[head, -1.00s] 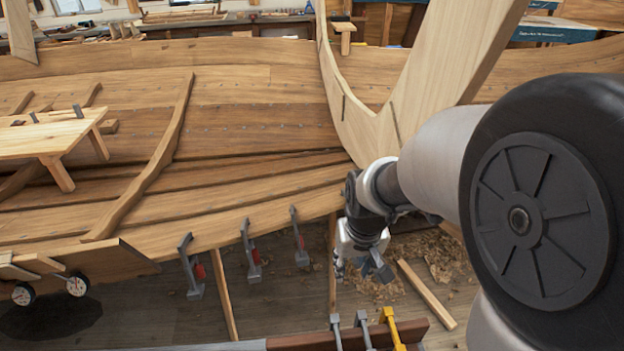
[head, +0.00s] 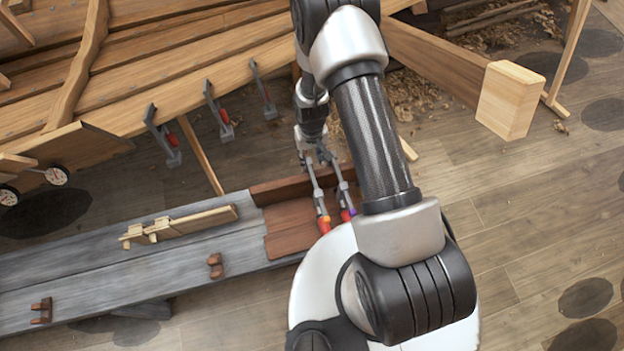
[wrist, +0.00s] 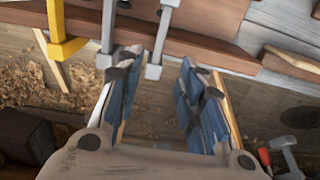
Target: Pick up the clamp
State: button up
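Several bar clamps are in view. In the wrist view a yellow clamp (wrist: 62,45), a grey clamp (wrist: 106,35) and another grey clamp (wrist: 158,45) hang side by side on a reddish-brown board. My gripper (wrist: 161,85) is open, with blue-grey pads. The right-hand grey clamp's lower end appears between the fingertips, nearer the left finger; contact cannot be told. In the head view my gripper (head: 308,142) is at the upper ends of two grey clamps, one with an orange collar (head: 318,202) and one with a purple collar (head: 343,190). The yellow clamp does not show there.
More red-handled clamps (head: 217,108) hang on the hull plank edge (head: 150,110). A grey bench (head: 90,260) holds a wooden tool (head: 180,226) and small brown blocks (head: 215,266). A big timber beam (head: 450,75) juts in at right. Floor at right is mostly clear.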

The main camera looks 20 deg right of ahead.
jog(key=b, duration=0.1)
send_over(312, 174)
notch_tip(312, 174, down, 6)
jog(key=shift+w+r, duration=0.1)
notch_tip(312, 174, down, 5)
jog(key=shift+f+b, duration=0.2)
jog(key=shift+b, duration=1)
jog(key=shift+r, duration=0.1)
jog(key=shift+c, duration=0.6)
grip_shut()
